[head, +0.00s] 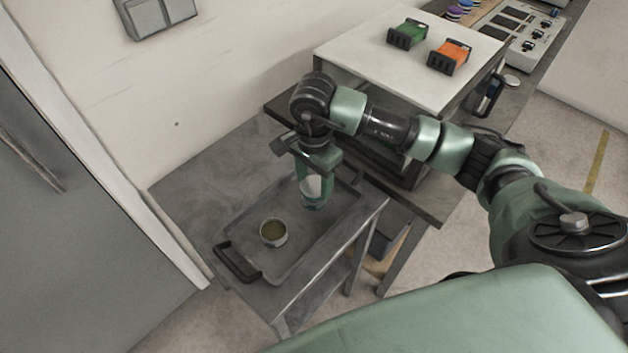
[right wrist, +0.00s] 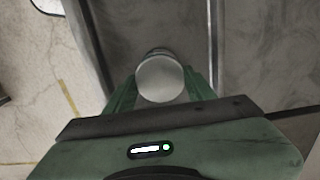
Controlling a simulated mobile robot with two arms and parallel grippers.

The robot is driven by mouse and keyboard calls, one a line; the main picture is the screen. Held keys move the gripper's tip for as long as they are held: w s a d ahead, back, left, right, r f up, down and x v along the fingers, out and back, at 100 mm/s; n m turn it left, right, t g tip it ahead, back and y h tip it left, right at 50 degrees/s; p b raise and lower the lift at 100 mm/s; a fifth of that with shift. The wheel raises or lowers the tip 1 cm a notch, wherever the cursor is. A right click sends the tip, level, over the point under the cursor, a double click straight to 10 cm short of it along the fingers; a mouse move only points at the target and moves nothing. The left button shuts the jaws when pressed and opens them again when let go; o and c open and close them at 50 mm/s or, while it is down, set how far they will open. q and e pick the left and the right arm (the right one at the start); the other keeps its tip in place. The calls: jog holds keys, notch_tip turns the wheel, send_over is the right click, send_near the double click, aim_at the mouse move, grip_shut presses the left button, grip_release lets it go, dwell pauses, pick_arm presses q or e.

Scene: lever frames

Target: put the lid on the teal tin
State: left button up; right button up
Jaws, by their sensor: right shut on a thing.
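My right gripper (head: 312,190) points down over the far right part of the tray. It is shut on a pale, round lid (head: 312,185), which also shows as a grey-white disc between the fingers in the right wrist view (right wrist: 160,80). The teal tin (head: 313,204) shows just below the lid, partly hidden by the fingers and lid. In the right wrist view only a thin edge shows behind the disc. I cannot tell whether the lid is seated on the tin or slightly above it. My left gripper is not in view.
A grey tray (head: 300,255) with dark handles lies on the dark table (head: 205,185). An open tin with an olive inside (head: 273,232) stands in the tray, left of my gripper. A white-topped cabinet (head: 375,55) behind carries a green block (head: 407,34) and an orange block (head: 449,57).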

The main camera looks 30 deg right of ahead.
jog(key=shift+f+b, duration=0.55)
jog(key=shift+b, duration=0.7)
dwell(1.2)
jog(key=o, duration=1.4)
jog(key=shift+r, duration=0.1)
jog(key=shift+r+p, duration=1.75)
jog(key=shift+r, duration=1.7)
jog(key=shift+f, duration=0.1)
